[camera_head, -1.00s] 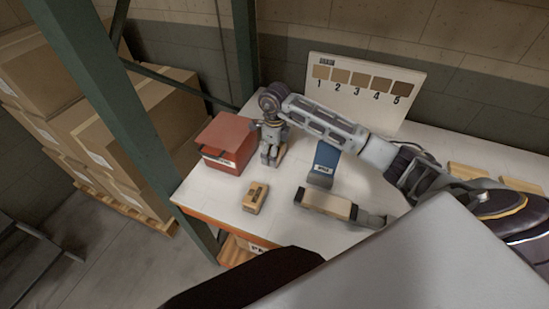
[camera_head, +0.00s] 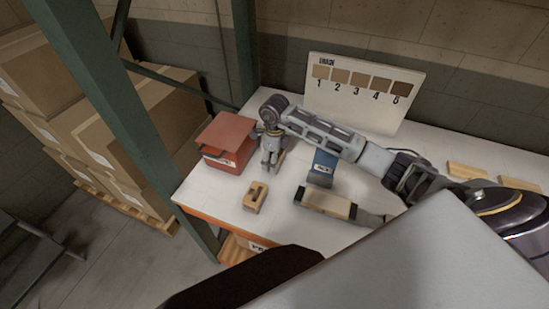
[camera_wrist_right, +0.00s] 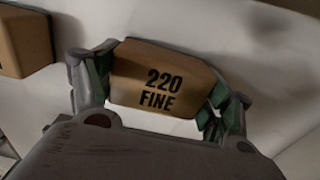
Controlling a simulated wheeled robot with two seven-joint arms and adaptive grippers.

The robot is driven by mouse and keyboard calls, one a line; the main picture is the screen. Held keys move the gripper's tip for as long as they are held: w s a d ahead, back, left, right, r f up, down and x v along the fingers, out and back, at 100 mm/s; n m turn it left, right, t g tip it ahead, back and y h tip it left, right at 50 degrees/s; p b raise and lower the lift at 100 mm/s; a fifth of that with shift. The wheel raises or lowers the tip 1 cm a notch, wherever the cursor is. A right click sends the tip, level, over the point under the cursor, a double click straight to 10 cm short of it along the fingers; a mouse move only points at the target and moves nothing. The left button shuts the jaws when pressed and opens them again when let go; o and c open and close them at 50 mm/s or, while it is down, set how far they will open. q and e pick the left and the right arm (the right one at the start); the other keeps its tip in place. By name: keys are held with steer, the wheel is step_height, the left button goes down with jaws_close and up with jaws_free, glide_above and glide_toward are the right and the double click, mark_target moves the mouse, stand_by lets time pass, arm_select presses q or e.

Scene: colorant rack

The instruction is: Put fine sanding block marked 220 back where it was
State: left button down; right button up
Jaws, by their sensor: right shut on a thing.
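The fine sanding block (camera_wrist_right: 162,62), tan with black "220 FINE" lettering, is between the green-padded fingers of my right gripper (camera_wrist_right: 155,98) in the right wrist view. The gripper is shut on it. In the head view my right gripper (camera_head: 269,166) points down over the white worktop, just right of the red box; only a brown sliver of the block shows there. I cannot tell whether the block touches the worktop. My left gripper is not in view.
A red box (camera_head: 226,140) stands left of the gripper. Another tan block (camera_head: 255,198) lies in front, near the worktop edge. A blue item (camera_head: 323,168) and a tan-and-dark item (camera_head: 325,203) lie to the right. A numbered shade board (camera_head: 365,95) stands behind.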

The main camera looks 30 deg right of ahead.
steer(key=shift+f, duration=0.1)
steer(key=o, duration=0.9)
steer(key=shift+o, duration=0.2)
step_height(320, 180, up, 12)
steer(key=b, duration=0.2)
stand_by(0.7)
